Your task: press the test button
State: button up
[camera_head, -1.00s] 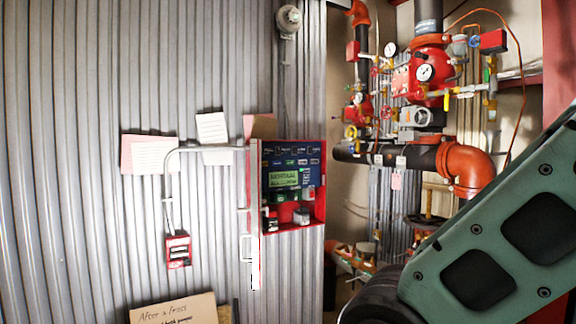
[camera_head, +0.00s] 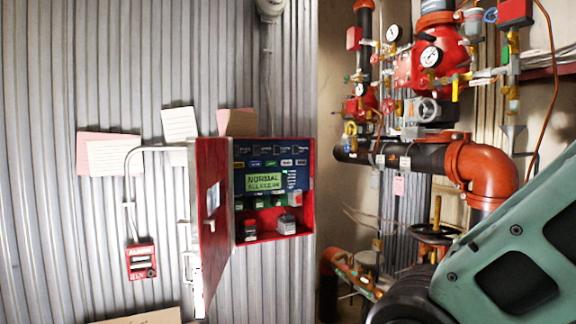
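A red control cabinet (camera_head: 307,190) hangs on the corrugated wall with its door (camera_head: 212,215) swung open to the left. Inside is a dark blue panel (camera_head: 262,160) with rows of small labels and a lit green display (camera_head: 264,181) that reads "NORMAL". Several small green parts (camera_head: 261,201) sit below the display, and a pale block with a red part (camera_head: 295,197) is to their right. I cannot tell which is the test button. My gripper is not in view; only part of my green arm shows at the lower right.
A red alarm box (camera_head: 141,262) is on the wall at the left, joined to a conduit. Red valves and pipes (camera_head: 485,172) with gauges fill the right side. Papers (camera_head: 115,157) are fixed to the wall. The space before the cabinet looks clear.

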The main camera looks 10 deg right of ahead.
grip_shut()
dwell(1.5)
